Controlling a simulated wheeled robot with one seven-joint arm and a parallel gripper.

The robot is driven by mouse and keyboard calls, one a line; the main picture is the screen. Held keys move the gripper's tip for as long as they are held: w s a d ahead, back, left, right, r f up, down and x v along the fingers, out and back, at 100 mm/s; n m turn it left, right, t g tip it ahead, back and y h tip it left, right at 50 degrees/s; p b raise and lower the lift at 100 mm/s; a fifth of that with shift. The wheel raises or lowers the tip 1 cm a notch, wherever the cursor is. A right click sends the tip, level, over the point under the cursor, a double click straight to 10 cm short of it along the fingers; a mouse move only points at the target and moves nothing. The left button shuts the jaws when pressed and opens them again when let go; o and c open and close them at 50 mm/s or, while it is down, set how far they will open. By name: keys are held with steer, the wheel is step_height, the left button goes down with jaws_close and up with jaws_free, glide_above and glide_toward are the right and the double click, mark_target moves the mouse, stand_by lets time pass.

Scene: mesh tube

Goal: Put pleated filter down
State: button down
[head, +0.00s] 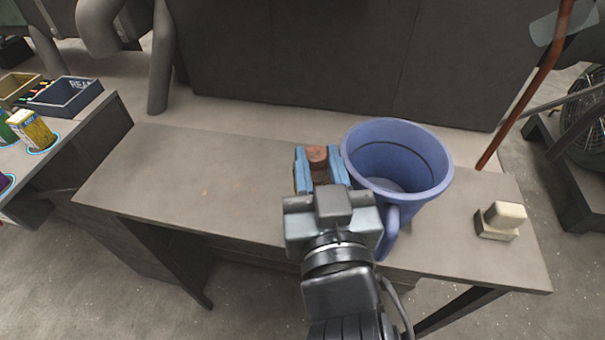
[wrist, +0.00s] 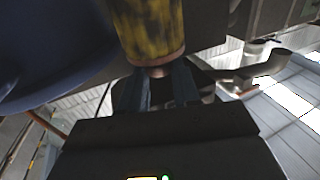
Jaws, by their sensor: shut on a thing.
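The pleated filter shows as a brown round end (head: 317,154) between my gripper's blue fingers in the head view. In the wrist view it is a worn yellow cylinder (wrist: 148,28) with a copper-brown end. My gripper (head: 320,172) is shut on it; the fingers (wrist: 158,88) close around the brown end in the wrist view. The gripper is over the middle of the grey table (head: 215,195), just left of the large blue mug (head: 425,165). The filter's lower part is hidden in the head view, and I cannot tell whether it touches the table.
The blue mug stands close on the right and also fills the upper left of the wrist view (wrist: 50,50). A small cream-topped block (head: 503,215) lies at the table's right end. The table's left half is clear. A side table at left holds a dark bin (head: 65,100) and cans.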

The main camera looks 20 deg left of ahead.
steer(key=shift+w+a+f+b, duration=0.2)
steer(key=shift+w+a+f, duration=0.5)
steer(key=shift+f, duration=0.5)
steer(key=shift+w+a+f+b, duration=0.15)
steer(key=shift+w+a+f, duration=0.45)
steer(key=shift+f, duration=0.65)
steer(key=shift+w+a+f+b, duration=0.2)
steer(key=shift+w+a+f, duration=0.25)
steer(key=shift+a+f, duration=0.6)
steer(key=shift+d+f, duration=0.15)
steer(key=shift+f, duration=0.2)
steer(key=c, duration=0.8)
jaws_free()
steer(key=shift+r, duration=0.1)
steer(key=shift+r, duration=0.15)
steer(key=b+v, duration=0.2)
steer(key=v, duration=1)
steer(key=shift+b, duration=0.3)
